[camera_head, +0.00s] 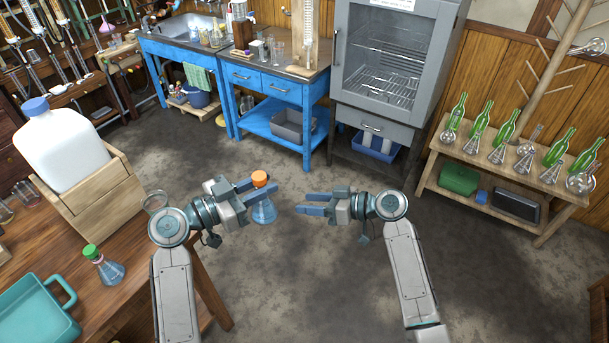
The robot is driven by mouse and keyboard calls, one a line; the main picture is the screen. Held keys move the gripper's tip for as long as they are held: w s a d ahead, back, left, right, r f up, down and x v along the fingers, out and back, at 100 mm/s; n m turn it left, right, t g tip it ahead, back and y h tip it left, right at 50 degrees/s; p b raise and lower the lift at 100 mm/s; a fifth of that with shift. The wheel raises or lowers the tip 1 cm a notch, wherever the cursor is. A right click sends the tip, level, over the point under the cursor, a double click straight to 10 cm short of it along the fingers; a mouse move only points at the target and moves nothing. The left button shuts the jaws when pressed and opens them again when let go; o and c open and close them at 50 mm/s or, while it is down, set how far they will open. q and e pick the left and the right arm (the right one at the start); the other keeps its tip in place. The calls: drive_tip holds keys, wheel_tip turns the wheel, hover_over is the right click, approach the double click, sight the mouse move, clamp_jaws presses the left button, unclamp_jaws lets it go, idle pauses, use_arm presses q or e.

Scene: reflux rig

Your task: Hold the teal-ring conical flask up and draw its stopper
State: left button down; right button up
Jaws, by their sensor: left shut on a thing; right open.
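My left gripper (254,198) is shut on a conical flask (265,211) with blue liquid. It holds the flask roughly upright in the air, over the floor beyond the bench edge. An orange stopper (260,178) sits in the flask's mouth. The fingers cover part of the neck, and I cannot make out a teal ring. My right gripper (303,203) is open and empty, to the right of the flask and apart from it, its fingers pointing left towards it.
A second conical flask (110,271) with a green stopper stands on the wooden bench (135,300) at left. A teal tray (38,315) and a wooden crate (110,205) holding a large white bottle (62,148) are there too. Open floor lies beyond my grippers.

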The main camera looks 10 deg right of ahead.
drive_tip(key=s+a+r+n+g+y, duration=0.1)
drive_tip(key=s+r+n+g+y, duration=0.15)
drive_tip(key=r, duration=0.45)
drive_tip(key=s+a+r+n+g+y, duration=0.1)
drive_tip(key=s+a+r+n, duration=0.2)
drive_tip(key=r, duration=0.5)
drive_tip(key=n, duration=0.2)
hover_over(272, 201)
drive_tip(key=shift+f+m, duration=0.25)
drive_tip(key=shift+f, duration=0.1)
drive_tip(key=shift+w, duration=0.1)
drive_tip(key=c, duration=1)
drive_tip(key=shift+r, duration=2)
